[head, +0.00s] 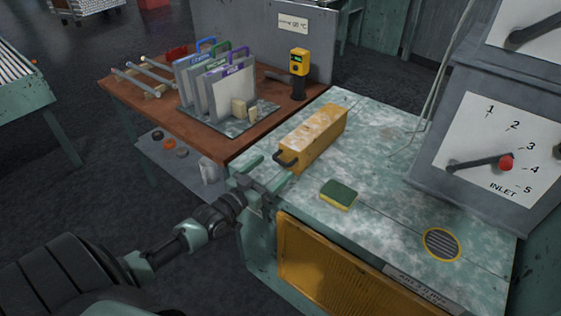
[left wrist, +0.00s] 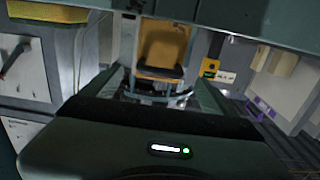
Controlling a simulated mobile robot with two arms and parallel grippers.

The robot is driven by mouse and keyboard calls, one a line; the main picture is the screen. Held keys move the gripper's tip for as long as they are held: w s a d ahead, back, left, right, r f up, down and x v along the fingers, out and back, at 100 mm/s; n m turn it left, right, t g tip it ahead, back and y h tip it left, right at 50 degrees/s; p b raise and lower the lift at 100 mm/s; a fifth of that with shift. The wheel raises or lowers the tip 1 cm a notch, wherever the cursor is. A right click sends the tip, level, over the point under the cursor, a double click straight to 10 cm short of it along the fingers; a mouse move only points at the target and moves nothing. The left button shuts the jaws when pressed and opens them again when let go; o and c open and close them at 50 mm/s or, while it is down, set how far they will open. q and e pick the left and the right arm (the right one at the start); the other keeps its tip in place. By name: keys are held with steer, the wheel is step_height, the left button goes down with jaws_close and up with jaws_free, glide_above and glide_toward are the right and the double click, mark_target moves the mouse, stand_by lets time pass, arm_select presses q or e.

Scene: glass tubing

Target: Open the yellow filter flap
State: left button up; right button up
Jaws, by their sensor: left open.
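The yellow filter flap (head: 335,272) is a ribbed yellow panel on the front of the pale green machine, and it looks shut. My left arm covers the area beside its left edge. My left gripper (head: 267,174) is open and empty at the machine's front left corner, above and left of the flap. Its fingers point at a yellow box (head: 318,136) with a black handle (head: 285,159) on the machine top. In the left wrist view the box (left wrist: 163,44) and handle (left wrist: 158,72) appear between the fingers; contact cannot be told. My right gripper is not in view.
A green and yellow sponge (head: 339,194) and a round yellow-rimmed grille (head: 441,244) are on the machine top (head: 385,200). The inlet dial panel (head: 490,150) rises at the right. A brown table (head: 235,140) with upright boards stands behind left. Open floor lies at the left.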

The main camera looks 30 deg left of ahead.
mark_target(280, 160)
arm_select(q)
steer(key=shift+w+d, duration=0.2)
steer(key=shift+w, duration=2.1)
